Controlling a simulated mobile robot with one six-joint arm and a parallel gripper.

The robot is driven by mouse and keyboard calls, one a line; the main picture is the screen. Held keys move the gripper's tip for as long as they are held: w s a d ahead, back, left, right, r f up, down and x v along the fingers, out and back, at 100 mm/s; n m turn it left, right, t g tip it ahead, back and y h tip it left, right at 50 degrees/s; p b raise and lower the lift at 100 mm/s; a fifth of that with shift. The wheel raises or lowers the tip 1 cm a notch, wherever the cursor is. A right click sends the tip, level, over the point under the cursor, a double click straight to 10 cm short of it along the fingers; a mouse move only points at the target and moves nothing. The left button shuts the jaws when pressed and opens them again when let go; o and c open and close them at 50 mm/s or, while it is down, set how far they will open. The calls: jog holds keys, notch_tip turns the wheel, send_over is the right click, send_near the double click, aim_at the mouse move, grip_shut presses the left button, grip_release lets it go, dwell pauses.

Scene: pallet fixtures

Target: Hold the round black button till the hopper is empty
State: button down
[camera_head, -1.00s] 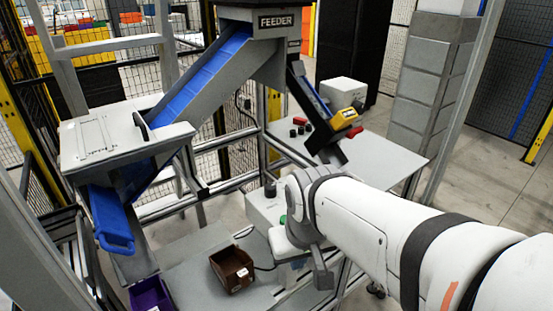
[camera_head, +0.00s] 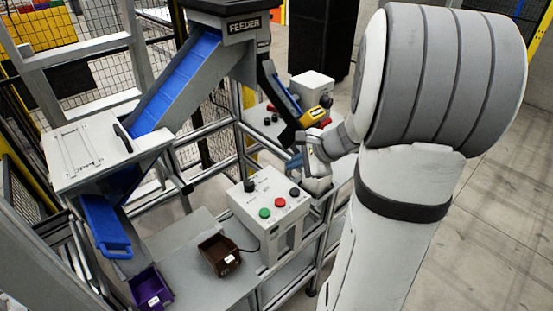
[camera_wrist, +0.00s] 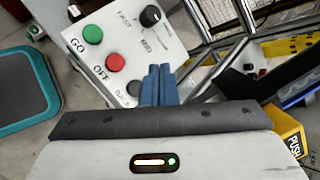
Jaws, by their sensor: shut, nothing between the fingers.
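A light grey control box (camera_head: 270,212) stands on the bench in the head view. Its face carries a green button (camera_head: 264,213), a red button (camera_head: 280,202), the round black button (camera_head: 294,191) and a black knob (camera_head: 249,185). In the wrist view the black button (camera_wrist: 134,88) lies just left of my gripper (camera_wrist: 159,72), below the red OFF button (camera_wrist: 115,61). My gripper is shut and empty. In the head view its blue fingers (camera_head: 292,163) are above and behind the box, apart from the button. The feeder (camera_head: 245,26) is at the top; any contents of its hopper are hidden.
A blue chute (camera_head: 175,83) slopes from the feeder to a grey housing (camera_head: 80,152) with a blue tray (camera_head: 106,226). A brown bin (camera_head: 219,256) and a purple bin (camera_head: 150,289) sit low in front.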

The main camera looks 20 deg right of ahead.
jog(key=shift+w+d+r+m+t, duration=0.1)
jog(key=shift+w+d+m, duration=0.05)
jog(key=shift+d+m, duration=0.15)
jog(key=shift+w+d+m+t, duration=0.1)
jog(key=shift+w+d+m, duration=0.1)
jog(key=shift+d, duration=0.25)
jog(key=shift+w+d+r+m+t, duration=0.1)
jog(key=shift+w+d+m, duration=0.1)
jog(key=shift+d, duration=0.15)
jog(key=shift+f, duration=0.15)
jog(key=b, duration=0.6)
send_over(291, 189)
jog(key=s+d, duration=0.1)
jog(key=s, duration=0.1)
jog(key=f, duration=0.7)
jog(key=shift+d+f, duration=0.2)
jog(key=shift+f, duration=0.2)
jog(key=shift+f+b, duration=0.4)
jog(key=shift+b, duration=0.15)
jog(key=shift+f, duration=0.1)
jog(key=shift+f+b, duration=0.35)
jog(key=shift+b, duration=0.2)
jog(key=shift+s+f+b, duration=0.1)
jog(key=shift+f+b, duration=0.3)
jog(key=shift+b, duration=0.05)
dwell(3.1)
